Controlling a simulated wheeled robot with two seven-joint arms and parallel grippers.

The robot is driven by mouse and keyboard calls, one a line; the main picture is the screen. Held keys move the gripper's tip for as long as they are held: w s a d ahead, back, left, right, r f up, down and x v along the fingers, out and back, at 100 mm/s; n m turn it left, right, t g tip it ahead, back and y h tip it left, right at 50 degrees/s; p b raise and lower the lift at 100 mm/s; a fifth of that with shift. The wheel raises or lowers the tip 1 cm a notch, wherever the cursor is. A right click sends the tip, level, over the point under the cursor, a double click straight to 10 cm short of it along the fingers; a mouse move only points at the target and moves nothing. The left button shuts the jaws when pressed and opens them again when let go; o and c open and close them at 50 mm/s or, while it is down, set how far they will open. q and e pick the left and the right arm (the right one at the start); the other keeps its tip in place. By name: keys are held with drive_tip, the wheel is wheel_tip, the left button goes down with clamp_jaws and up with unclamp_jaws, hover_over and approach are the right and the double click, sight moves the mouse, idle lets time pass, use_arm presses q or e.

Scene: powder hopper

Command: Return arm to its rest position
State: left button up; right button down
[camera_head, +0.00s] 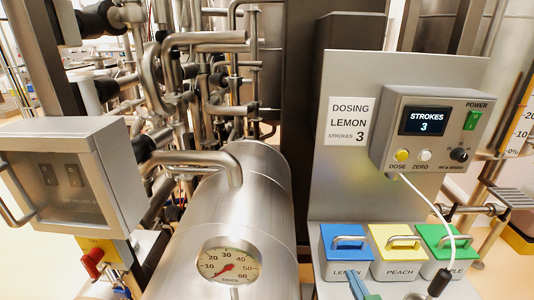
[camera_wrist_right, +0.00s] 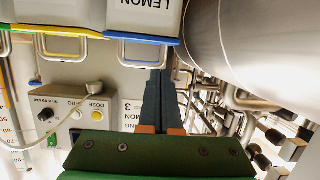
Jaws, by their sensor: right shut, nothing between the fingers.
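My right gripper (camera_head: 357,284) shows at the bottom edge of the head view, in front of the blue-lidded lemon bin (camera_head: 346,243). Only its blue-green fingers show there. In the right wrist view its two dark fingers (camera_wrist_right: 163,85) lie side by side, shut, with nothing between them. That view is upside down, with the blue rim of the lemon bin (camera_wrist_right: 141,39) near the fingertips; whether they touch it I cannot tell. My left gripper is not in view.
Yellow peach (camera_head: 398,242) and green-lidded (camera_head: 447,240) bins stand to the right. A dosing box (camera_head: 432,130) reads STROKES 3; its white cable runs to a black handle (camera_head: 440,281). A steel cylinder with a gauge (camera_head: 229,264) and a grey cabinet (camera_head: 70,175) stand left.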

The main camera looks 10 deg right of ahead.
drive_tip(key=s+a+f+n+g+y, duration=0.1)
drive_tip(key=s+a+f+n+g, duration=0.1)
drive_tip(key=s+a+f+g, duration=0.55)
drive_tip(key=s+a+f+n+g+y, duration=0.2)
drive_tip(key=s+a+f+g, duration=0.15)
drive_tip(key=s, duration=0.65)
wheel_tip(320, 180, down, 14)
drive_tip(key=s+g, duration=0.1)
drive_tip(key=s+d+f+g, duration=0.1)
drive_tip(key=s+d+f, duration=0.1)
drive_tip(key=s+f, duration=1)
drive_tip(key=shift+s+d+f+g, duration=0.15)
drive_tip(key=shift+s+d+g, duration=0.25)
drive_tip(key=shift+s, duration=0.25)
